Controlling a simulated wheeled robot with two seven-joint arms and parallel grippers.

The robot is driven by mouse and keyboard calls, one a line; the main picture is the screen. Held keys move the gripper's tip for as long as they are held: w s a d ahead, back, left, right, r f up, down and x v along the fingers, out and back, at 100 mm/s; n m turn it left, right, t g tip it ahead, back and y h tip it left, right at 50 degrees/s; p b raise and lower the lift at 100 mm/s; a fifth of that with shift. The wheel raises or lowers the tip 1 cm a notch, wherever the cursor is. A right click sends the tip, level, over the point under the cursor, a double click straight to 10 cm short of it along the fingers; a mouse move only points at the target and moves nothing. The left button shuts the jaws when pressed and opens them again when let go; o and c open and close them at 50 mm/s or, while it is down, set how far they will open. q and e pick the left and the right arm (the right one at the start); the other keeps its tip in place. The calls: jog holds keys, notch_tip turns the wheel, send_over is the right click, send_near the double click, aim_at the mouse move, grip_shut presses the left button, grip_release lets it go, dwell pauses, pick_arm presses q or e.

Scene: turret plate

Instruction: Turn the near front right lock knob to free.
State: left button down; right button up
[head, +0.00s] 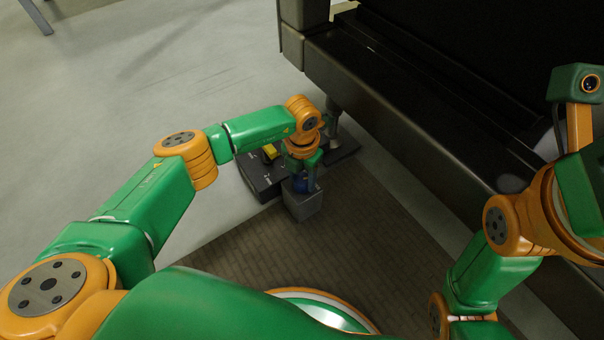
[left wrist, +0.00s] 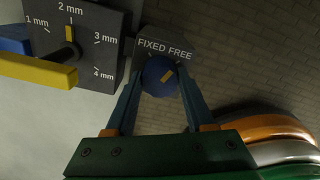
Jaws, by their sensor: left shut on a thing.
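The lock knob (left wrist: 160,76) is a round blue knob with an orange pointer mark, on a grey block (head: 303,204) labelled FIXED and FREE. In the left wrist view the pointer slants up and right, toward the FREE side. My left gripper (left wrist: 160,84) is shut on the knob, one dark blue finger on each side. In the head view the left gripper (head: 303,178) is over the grey block, and its wrist hides much of the knob. My right arm is at the right of the head view; its fingers are out of view.
A dark dial plate (left wrist: 88,40) marked 1 to 4 mm, with a yellow lever (left wrist: 38,70), lies beside the knob block. A large black machine bed (head: 400,120) runs along the right. Brown slatted flooring (head: 350,240) in front is clear.

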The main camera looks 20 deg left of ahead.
pick_arm(q)
jog(key=shift+m, duration=2)
jog(key=shift+c, duration=1.3)
grip_release()
